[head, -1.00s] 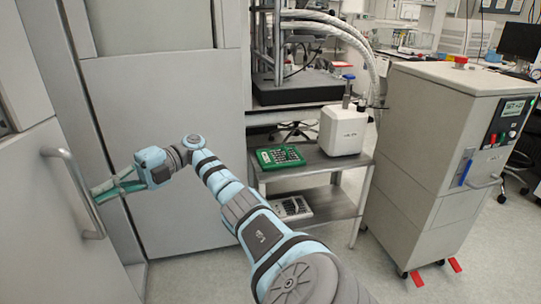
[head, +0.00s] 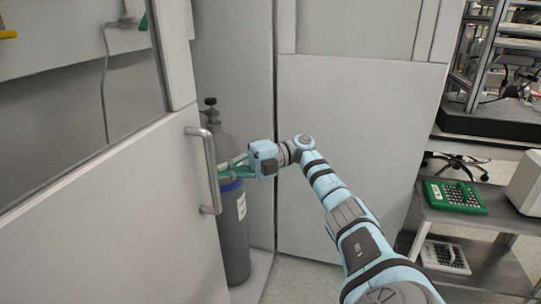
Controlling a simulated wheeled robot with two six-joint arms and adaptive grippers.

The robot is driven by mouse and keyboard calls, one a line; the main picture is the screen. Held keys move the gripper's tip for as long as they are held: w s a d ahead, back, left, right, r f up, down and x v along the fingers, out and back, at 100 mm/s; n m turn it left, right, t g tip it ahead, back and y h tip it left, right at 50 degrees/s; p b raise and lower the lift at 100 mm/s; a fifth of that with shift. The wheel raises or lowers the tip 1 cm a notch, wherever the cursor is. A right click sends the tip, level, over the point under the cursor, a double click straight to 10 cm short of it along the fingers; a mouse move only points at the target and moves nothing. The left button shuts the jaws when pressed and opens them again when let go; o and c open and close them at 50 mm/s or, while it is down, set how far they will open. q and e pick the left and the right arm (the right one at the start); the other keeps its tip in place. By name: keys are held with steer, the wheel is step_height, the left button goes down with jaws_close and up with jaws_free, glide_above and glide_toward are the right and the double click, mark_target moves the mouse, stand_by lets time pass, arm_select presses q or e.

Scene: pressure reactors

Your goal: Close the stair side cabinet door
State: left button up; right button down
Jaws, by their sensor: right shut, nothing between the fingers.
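The cabinet door (head: 120,215) is on the left, a grey panel with a window in its upper part and a vertical bar handle (head: 208,170) near its right edge. The door stands ajar, and a gap shows between its edge and the cabinet's side. My right gripper (head: 228,172) is at the handle, its green fingers pointing left, shut with nothing between them. The fingertips are close behind or beside the bar; I cannot tell whether they touch it. My left gripper is not in view.
A grey gas cylinder (head: 233,235) with a blue band stands inside the opening, just behind my right gripper. A flat grey panel (head: 350,150) is to the right. A trolley (head: 480,222) with a green rack (head: 453,196) stands at the far right.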

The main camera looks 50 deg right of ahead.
steer(key=shift+w+r, duration=0.1)
steer(key=shift+r, duration=0.05)
step_height(320, 180, up, 10)
stand_by(0.4)
